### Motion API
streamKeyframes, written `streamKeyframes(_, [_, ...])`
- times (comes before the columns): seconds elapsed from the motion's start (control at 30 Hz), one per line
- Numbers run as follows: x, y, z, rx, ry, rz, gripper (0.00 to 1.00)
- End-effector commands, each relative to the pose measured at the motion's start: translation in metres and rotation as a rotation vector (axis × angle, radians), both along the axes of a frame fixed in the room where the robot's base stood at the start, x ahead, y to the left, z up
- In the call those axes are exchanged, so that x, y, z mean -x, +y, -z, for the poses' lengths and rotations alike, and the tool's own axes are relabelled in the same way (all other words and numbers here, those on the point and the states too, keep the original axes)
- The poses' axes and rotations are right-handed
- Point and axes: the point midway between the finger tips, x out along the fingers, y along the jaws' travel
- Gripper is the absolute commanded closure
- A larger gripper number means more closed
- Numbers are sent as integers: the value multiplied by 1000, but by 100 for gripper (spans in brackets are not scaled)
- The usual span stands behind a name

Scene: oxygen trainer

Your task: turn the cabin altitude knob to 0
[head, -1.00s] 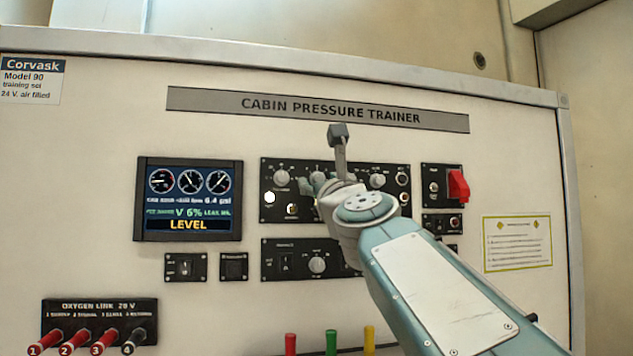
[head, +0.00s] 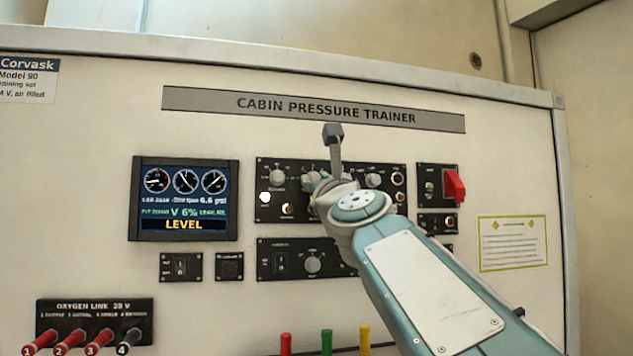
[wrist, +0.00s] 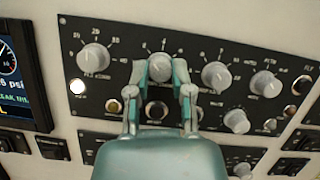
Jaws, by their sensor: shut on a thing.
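In the wrist view a round grey knob (wrist: 160,66), second from the left in the top row, sits between the fingers of my gripper (wrist: 160,78). The fingers are shut on it from left and right. Its label is mostly covered; a small "4" shows above it, and I cannot read whether it says cabin altitude. In the head view my gripper (head: 314,181) reaches the upper black knob panel (head: 262,214), and my wrist hides most of the held knob. The display (head: 184,197) reads LEVEL, 6.6 psi and V 6%.
Other knobs stand close by, one left (wrist: 94,57) and one right (wrist: 215,75) of the held knob. A lower black panel (head: 270,262) lies beneath. A red guarded switch (head: 454,186) is at right. Red, green and yellow handles stand at the bottom.

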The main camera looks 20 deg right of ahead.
Motion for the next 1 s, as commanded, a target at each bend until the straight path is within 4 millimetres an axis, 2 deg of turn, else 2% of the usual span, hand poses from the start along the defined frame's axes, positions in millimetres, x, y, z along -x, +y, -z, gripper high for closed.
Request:
streamKeyframes(0.47, [-1,-1,0,165,2,-1,100])
streamKeyframes(1.0, [-1,-3,0,608,2,-1,100])
